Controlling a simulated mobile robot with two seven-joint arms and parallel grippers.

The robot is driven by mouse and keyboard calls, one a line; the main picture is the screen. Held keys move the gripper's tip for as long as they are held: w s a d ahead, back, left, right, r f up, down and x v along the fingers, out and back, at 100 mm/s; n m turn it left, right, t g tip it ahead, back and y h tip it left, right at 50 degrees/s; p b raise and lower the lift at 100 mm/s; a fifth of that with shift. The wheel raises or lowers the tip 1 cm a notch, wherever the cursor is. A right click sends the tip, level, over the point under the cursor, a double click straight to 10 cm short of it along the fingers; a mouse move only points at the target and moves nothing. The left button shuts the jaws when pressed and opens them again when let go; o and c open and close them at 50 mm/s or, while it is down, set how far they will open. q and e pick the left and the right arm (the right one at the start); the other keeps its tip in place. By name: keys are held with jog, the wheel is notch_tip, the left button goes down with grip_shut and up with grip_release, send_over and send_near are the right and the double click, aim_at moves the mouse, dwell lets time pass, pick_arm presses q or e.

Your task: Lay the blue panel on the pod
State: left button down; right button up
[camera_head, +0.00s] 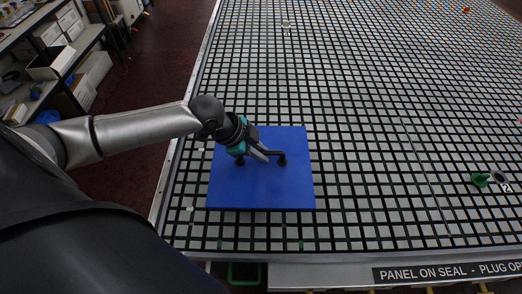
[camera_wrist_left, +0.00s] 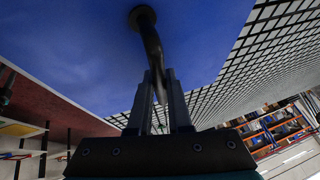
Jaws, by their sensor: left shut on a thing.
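The blue panel (camera_head: 260,190) is a flat square with a black bar handle (camera_head: 281,157) on top, over the near left part of the grid table. My left gripper (camera_head: 263,155) is above the panel and shut on the handle. In the left wrist view, the fingers (camera_wrist_left: 158,88) close around the dark handle (camera_wrist_left: 149,40), with the panel (camera_wrist_left: 75,45) filling the upper left. I cannot tell whether the panel touches the table or hangs just over it. I cannot make out the pod for certain; the panel hides the table beneath it. My right gripper is not in view.
The grid table (camera_head: 350,110) is mostly clear to the right and behind. A small pale piece (camera_head: 286,24) is far back. Shelves (camera_head: 60,60) stand left, across the floor.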

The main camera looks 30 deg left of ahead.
pick_arm(q)
jog(key=shift+r+p, duration=0.15)
jog(key=shift+p, duration=0.25)
jog(key=shift+f+b, duration=0.35)
jog(key=shift+f, duration=0.4)
dwell(0.6)
jog(key=c, duration=0.8)
grip_release()
jog(key=shift+o, duration=0.2)
jog(key=shift+s+f, duration=0.1)
jog(key=shift+f, duration=0.05)
jog(key=p+v, duration=0.4)
jog(key=v, duration=1.1)
jog(key=shift+r, duration=0.25)
